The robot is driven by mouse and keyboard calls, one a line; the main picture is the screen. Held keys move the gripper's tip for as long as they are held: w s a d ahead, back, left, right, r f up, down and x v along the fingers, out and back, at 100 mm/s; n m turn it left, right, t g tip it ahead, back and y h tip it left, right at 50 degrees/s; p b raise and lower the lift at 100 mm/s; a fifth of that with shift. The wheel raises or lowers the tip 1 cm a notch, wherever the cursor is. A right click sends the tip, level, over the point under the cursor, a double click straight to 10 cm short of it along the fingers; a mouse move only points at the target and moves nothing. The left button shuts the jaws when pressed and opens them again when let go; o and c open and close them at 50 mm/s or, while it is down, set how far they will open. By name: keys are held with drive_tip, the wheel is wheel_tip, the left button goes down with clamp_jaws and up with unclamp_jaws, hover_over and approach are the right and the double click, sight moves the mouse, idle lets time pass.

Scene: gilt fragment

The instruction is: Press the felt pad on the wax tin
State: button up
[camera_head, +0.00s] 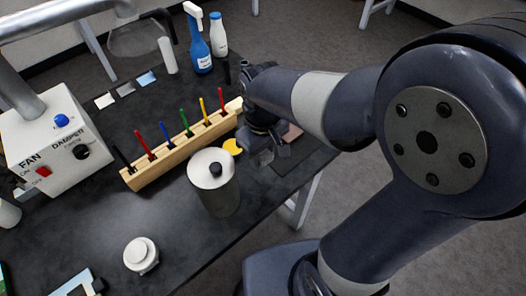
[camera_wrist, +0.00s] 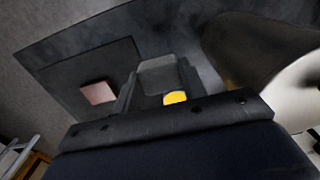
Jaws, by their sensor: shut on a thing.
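My gripper (camera_head: 270,148) is above the bench near its front edge, at the right end of the wooden rack. In the wrist view my gripper (camera_wrist: 153,88) is shut on a grey, blocky thing (camera_wrist: 160,72), which appears to be the felt pad. A round yellow patch (camera_head: 232,146), apparently the wax in the wax tin, lies on the bench just left of my gripper. It also shows in the wrist view as a yellow patch (camera_wrist: 175,97), partly hidden by my gripper. I cannot tell whether the pad touches the tin.
A grey canister with a white lid (camera_head: 220,190) stands close in front of the yellow patch. The wooden rack (camera_head: 165,165) holds several coloured tools behind it. A pinkish block (camera_wrist: 98,92) lies on a dark mat (camera_wrist: 68,78). A white jar (camera_head: 141,255) stands at front left.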

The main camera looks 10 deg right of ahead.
drive_tip(key=shift+w+a+r, duration=0.15)
drive_tip(key=shift+w, duration=0.1)
drive_tip(key=p, duration=0.6)
hover_over(234, 147)
drive_tip(key=f, duration=0.1)
drive_tip(key=shift+a+f+b, duration=0.15)
drive_tip(key=shift+f+b, duration=1.95)
drive_tip(key=shift+f, duration=0.95)
drive_tip(key=shift+f+b, duration=0.4)
drive_tip(key=shift+f, duration=0.15)
wheel_tip(234, 147, up, 7)
drive_tip(key=p, duration=0.5)
